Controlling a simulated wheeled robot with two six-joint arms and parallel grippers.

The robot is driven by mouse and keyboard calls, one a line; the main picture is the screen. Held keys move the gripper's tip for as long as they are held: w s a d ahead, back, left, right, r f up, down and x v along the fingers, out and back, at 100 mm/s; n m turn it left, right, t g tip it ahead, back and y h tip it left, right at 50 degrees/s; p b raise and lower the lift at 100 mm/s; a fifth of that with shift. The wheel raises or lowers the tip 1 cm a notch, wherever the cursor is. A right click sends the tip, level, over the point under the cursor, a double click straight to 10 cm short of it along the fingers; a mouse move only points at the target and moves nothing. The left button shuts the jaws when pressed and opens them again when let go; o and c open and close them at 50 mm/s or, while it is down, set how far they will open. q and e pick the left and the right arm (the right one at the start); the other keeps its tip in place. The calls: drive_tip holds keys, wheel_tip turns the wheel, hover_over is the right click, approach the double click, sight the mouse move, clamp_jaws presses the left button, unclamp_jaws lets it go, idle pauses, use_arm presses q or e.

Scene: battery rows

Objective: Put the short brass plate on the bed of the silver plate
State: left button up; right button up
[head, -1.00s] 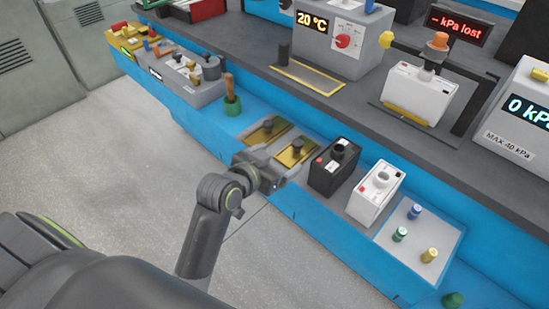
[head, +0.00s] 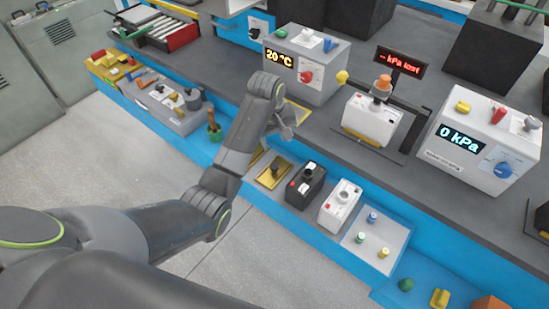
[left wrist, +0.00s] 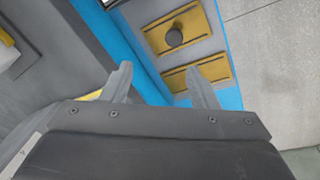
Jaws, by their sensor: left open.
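Two brass plates lie on the blue lower shelf. The nearer one (head: 272,173) has a dark knob; the other (head: 257,154) is mostly behind my left arm. The left wrist view shows a knobbed brass plate (left wrist: 190,30) and a second brass plate (left wrist: 172,82), partly behind a finger. I cannot tell which is the short one. A silver box (head: 315,68) reading 20 °C stands on the upper bench. Its yellow-edged bed (head: 299,111) is partly hidden by my left gripper (head: 292,123). That gripper is open and empty beside the bed's front edge. My right gripper is not in view.
A black battery (head: 305,186) and a white battery (head: 340,206) stand right of the brass plates. A tray (head: 362,250) with small coloured pegs lies beyond them. A white pressure box (head: 478,130) stands on the bench.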

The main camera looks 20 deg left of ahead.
use_arm(q)
wheel_tip(320, 180, up, 5)
drive_tip(key=n+g+p, duration=0.2)
drive_tip(key=b, duration=0.5)
hover_over(275, 165)
wheel_tip(275, 165, down, 5)
drive_tip(key=shift+y, duration=0.4)
wheel_tip(275, 165, down, 6)
drive_tip(key=shift+d+f+p, duration=0.15)
drive_tip(key=shift+p, duration=0.3)
drive_tip(key=shift+a+f, duration=0.2)
drive_tip(key=shift+f, duration=2.75)
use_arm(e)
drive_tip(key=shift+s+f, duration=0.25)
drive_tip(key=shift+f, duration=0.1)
use_arm(q)
drive_tip(key=shift+r, duration=0.1)
clamp_jaws()
